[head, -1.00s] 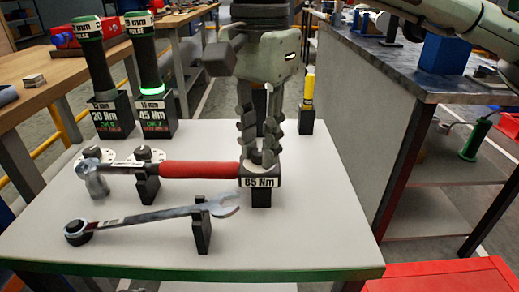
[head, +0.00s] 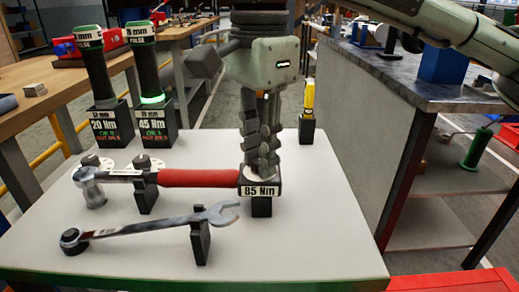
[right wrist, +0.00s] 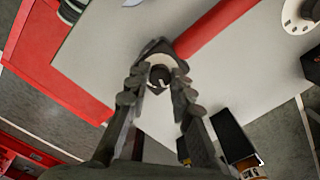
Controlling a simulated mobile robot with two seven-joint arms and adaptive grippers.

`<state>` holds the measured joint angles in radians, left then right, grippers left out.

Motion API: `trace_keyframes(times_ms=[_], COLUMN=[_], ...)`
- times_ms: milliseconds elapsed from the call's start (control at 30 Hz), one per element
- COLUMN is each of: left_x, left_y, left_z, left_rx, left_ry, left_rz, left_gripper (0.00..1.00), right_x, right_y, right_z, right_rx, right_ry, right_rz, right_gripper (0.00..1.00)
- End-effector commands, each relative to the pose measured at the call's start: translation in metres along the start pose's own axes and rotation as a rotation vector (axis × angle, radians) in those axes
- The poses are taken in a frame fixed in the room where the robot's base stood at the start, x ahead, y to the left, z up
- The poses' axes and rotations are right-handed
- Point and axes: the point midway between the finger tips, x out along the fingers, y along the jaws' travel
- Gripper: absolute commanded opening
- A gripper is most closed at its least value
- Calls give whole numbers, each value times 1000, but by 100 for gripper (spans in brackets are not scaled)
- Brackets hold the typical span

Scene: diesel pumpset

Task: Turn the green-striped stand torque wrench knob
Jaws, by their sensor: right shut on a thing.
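The stand (head: 330,225) is a white-topped table with a green stripe along its front edge. A torque wrench (head: 190,178) with a red handle lies across it on black supports. Its knob end is at the right, above an 85 Nm label (head: 260,191). My right gripper (head: 262,165) points down there with its fingers closed in. In the right wrist view the dark knob (right wrist: 160,76) with a pale ring sits between the fingers (right wrist: 158,80), which are shut on it. In the head view the fingers hide most of the knob. My left gripper is not in view.
An open-ended spanner (head: 150,222) rests in front on black supports. Two black-handled torque tools, marked 20 Nm (head: 104,122) and 45 Nm (head: 155,125), stand at the back left. A yellow-handled tool (head: 308,98) stands at the back right. The stand's front right is clear.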

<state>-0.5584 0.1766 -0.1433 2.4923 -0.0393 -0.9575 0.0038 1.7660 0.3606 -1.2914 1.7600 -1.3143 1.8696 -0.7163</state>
Motion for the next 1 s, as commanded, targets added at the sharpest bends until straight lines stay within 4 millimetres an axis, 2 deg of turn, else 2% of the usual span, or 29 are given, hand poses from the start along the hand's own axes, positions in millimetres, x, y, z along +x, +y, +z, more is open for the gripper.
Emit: trace_keyframes(times_ms=[33, 200, 567, 667, 1000], left_x=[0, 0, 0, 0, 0], left_y=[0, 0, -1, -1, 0], left_z=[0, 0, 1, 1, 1], left_rx=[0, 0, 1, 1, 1], left_ry=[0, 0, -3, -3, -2], left_rz=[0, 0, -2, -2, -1], left_gripper=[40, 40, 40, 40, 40], right_x=[-1, 0, -5, -18, -90], right_y=[0, 0, 0, -1, -1], right_z=[0, 0, 0, 0, 0], right_rx=[-1, -1, -1, 0, 1], right_ry=[-1, -1, 0, 0, 1], right_rz=[-2, -1, -2, -3, -5], right_gripper=[23, 43, 43, 43, 43])
